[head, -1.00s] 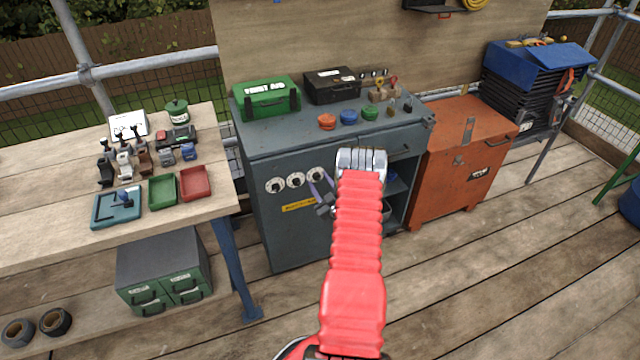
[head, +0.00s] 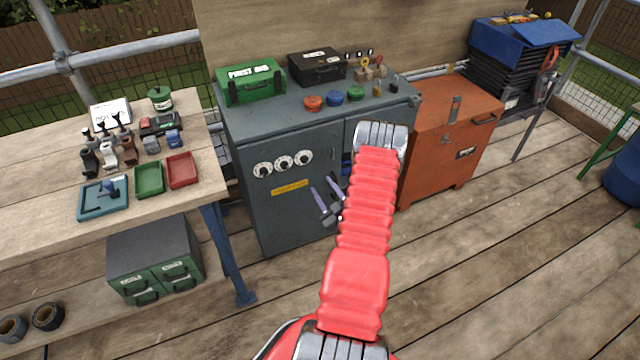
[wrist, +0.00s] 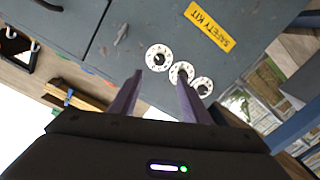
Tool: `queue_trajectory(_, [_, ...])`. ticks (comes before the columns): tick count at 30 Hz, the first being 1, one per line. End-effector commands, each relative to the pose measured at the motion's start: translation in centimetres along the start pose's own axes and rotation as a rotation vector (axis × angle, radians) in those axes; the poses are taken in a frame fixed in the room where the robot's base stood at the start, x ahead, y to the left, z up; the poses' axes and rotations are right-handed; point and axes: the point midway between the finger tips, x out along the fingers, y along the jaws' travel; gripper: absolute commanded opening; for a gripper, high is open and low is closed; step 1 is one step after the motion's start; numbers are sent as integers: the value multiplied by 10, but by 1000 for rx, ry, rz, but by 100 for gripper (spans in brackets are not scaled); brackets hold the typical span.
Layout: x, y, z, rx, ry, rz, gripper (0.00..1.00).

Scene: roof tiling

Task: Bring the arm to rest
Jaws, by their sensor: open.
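My gripper (head: 326,200) is in front of the grey cabinet, to the left of my red arm, in the head view. Its two purple fingers stand apart with nothing between them. In the wrist view my gripper (wrist: 155,85) also shows open and empty, pointing at the cabinet front (wrist: 150,20) with its white dials (wrist: 181,73) and yellow safety kit label (wrist: 210,26). My arm hides part of the cabinet's right side in the head view.
The grey cabinet (head: 290,225) carries a green first aid box (head: 250,84) and a black case (head: 317,68). A wooden bench (head: 50,235) with trays and tools stands left. An orange chest (head: 440,150) stands right. The deck at the lower right is clear.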

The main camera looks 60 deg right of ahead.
Motion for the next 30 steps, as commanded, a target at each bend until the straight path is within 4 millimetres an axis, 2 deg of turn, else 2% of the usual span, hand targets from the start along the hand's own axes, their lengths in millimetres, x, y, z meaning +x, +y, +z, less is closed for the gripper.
queue_trajectory(22, [-2,0,0,8,-2,-1,43])
queue_trajectory(26, [-2,-7,13,30,-52,-25,43])
queue_trajectory(30, [-8,-19,44,69,-179,-63,43])
